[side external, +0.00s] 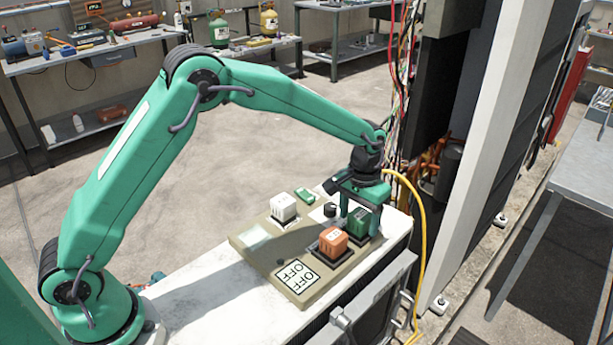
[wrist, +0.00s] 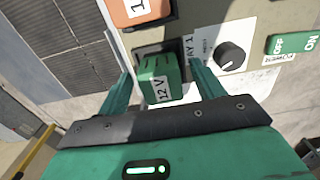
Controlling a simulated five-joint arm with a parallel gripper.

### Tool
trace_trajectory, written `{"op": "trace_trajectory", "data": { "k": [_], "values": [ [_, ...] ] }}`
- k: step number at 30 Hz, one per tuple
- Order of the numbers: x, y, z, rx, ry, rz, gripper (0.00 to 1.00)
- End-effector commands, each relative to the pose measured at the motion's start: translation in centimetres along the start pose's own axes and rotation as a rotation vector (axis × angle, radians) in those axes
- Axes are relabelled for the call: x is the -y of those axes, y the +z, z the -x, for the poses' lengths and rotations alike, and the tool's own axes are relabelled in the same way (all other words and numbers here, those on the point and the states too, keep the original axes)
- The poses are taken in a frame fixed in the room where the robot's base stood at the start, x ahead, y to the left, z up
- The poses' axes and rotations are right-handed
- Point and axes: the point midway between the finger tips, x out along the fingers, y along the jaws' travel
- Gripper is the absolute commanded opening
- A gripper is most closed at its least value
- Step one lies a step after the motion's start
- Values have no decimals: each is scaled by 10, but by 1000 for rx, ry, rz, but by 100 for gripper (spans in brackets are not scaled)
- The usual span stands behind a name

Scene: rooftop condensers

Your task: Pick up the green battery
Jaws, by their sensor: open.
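The green battery (side external: 359,221) is a small block on the beige panel (side external: 262,268), beside the orange block. In the wrist view the green battery (wrist: 158,72) bears a "12 V" label and sits in a dark square socket. My gripper (side external: 359,207) is above the panel, pointing down at the battery. In the wrist view my gripper (wrist: 160,68) is open, with one finger on each side of the battery and a gap showing on the right. I cannot tell whether the left finger touches it. The battery's lower part is hidden.
An orange block (side external: 333,240) sits close beside the battery. A white block (side external: 283,207), a black knob (wrist: 230,57) and a green switch (side external: 305,195) are also on the panel. A yellow cable (side external: 424,250) hangs to the right, near bundled wires and a cabinet.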

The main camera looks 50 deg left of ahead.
Motion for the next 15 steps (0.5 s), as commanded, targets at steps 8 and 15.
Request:
{"op": "trace_trajectory", "data": {
  "k": [8, 15],
  "values": [
    [0, 0, -17, 0, 0, 0, 67],
    [0, 0, -16, -1, 0, 0, 67]
  ]
}}
